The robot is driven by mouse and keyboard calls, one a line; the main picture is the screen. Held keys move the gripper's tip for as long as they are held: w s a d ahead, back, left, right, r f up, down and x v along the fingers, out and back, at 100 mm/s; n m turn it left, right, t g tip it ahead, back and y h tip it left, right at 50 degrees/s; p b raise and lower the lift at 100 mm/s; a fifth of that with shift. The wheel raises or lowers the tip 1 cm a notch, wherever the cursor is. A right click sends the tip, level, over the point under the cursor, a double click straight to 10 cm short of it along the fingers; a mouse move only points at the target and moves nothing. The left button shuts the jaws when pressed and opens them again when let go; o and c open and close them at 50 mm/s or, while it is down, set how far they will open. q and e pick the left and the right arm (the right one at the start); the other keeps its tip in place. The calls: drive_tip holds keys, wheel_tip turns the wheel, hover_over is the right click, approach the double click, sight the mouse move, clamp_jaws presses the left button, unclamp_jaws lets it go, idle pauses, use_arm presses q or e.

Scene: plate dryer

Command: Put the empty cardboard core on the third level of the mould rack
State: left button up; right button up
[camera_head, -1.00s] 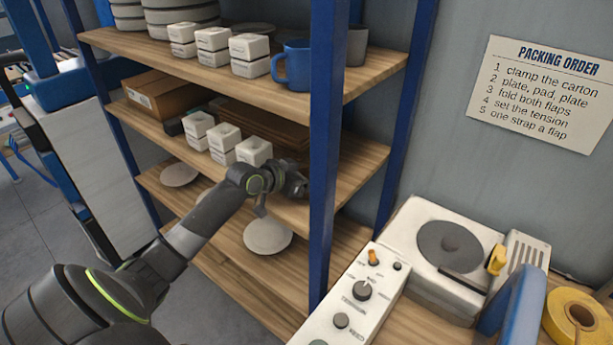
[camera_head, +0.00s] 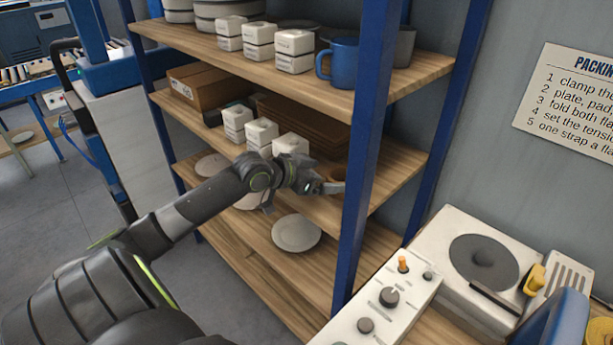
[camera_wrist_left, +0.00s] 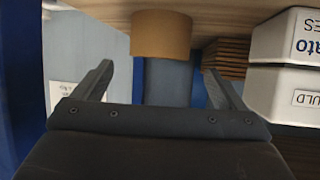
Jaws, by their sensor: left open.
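The brown cardboard core (camera_wrist_left: 161,33) stands on the wooden middle shelf in view, seen upside down in the left wrist view. In the head view a brown bit of it (camera_head: 332,171) shows just beyond my left gripper (camera_head: 332,188). My left gripper (camera_wrist_left: 158,82) is open, its fingers apart and empty, with the core ahead between their lines and apart from them. The mould rack (camera_head: 365,150) has blue posts and wooden shelves. My right gripper is not in view.
White mould blocks (camera_head: 290,146) stand left of the core on the same shelf, close to the gripper. A blue post rises just right of it. Plates (camera_head: 296,233) lie below, and a blue mug (camera_head: 338,63) stands above. A control box (camera_head: 385,300) is at lower right.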

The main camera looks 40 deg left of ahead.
use_arm(q)
drive_tip(key=shift+v, duration=2.6)
